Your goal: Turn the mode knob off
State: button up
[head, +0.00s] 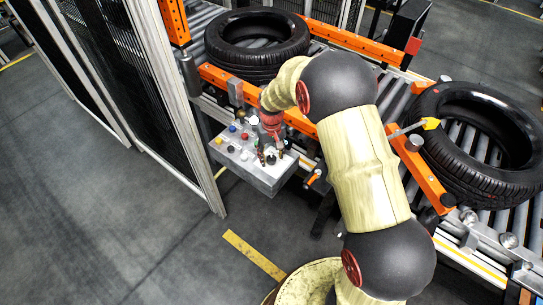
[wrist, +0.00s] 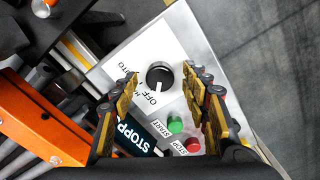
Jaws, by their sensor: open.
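The mode knob (wrist: 159,75) is a round black dial with a white mark on the grey control box (wrist: 205,45). The white mark is on the knob's lower side in the wrist view, near the OFF label (wrist: 154,98). An AUTO label, partly hidden, is to the left; I cannot tell the exact setting. My gripper (wrist: 159,79) is open, with one finger on each side of the knob and a visible gap to both. In the head view the control box (head: 230,160) hangs beside the conveyor, and my gripper (head: 268,145) is over it.
A green START button (wrist: 176,124) and a red STOP button (wrist: 192,145) are below the knob, near the right finger. A dark STOPP sign (wrist: 133,135) is near the left finger. Tyres (head: 257,45) (head: 480,140) lie on the orange-railed conveyor. A fence (head: 140,90) stands left.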

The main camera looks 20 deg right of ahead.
aim_at(271, 158)
notch_tip(271, 158, up, 12)
jog(key=shift+f, duration=0.15)
dwell(0.7)
